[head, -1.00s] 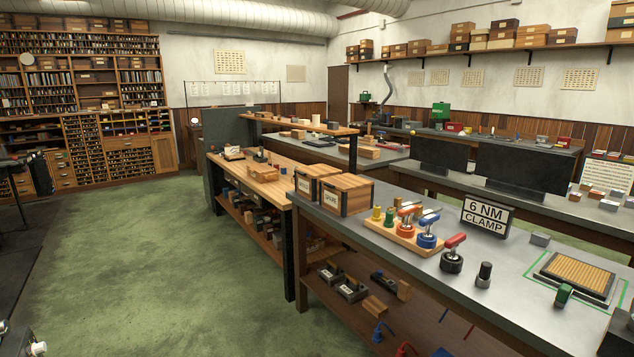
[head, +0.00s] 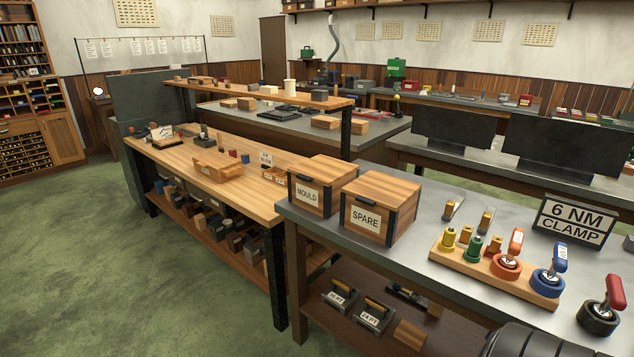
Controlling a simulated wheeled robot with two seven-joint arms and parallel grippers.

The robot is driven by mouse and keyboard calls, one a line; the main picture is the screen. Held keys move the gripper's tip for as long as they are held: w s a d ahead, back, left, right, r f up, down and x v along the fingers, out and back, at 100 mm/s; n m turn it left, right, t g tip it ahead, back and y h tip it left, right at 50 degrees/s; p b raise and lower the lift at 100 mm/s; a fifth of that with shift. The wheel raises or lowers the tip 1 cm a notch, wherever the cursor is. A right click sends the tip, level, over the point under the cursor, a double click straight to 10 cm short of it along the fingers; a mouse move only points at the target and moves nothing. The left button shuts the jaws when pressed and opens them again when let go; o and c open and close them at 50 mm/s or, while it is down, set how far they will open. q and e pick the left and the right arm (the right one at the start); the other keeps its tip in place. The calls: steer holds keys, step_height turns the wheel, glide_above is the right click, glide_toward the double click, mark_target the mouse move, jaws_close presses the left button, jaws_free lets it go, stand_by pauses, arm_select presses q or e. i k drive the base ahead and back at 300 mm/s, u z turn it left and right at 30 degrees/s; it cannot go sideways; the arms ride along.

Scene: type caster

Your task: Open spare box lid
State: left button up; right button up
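The spare box (head: 367,226) is a wooden box with dark corner strips and a white label reading SPARE. It stands on the left end of the grey metal bench, and its wooden lid (head: 382,190) is closed. A similar box labelled MOULD (head: 308,196) stands just to its left, also with its lid down. Neither of my grippers shows in the head view. A dark ribbed rounded part at the bottom edge looks like part of my own arm.
A wooden rack (head: 480,270) with coloured clamps stands right of the spare box on the grey bench (head: 400,262). A 6 NM CLAMP sign (head: 571,222) stands behind it. A wooden bench (head: 250,209) adjoins at left. Green floor (head: 80,270) is free at left.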

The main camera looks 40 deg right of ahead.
mark_target(390, 192)
steer(key=i, duration=0.65)
steer(key=z, duration=2.65)
steer(key=k, duration=0.5)
steer(key=z, duration=0.7)
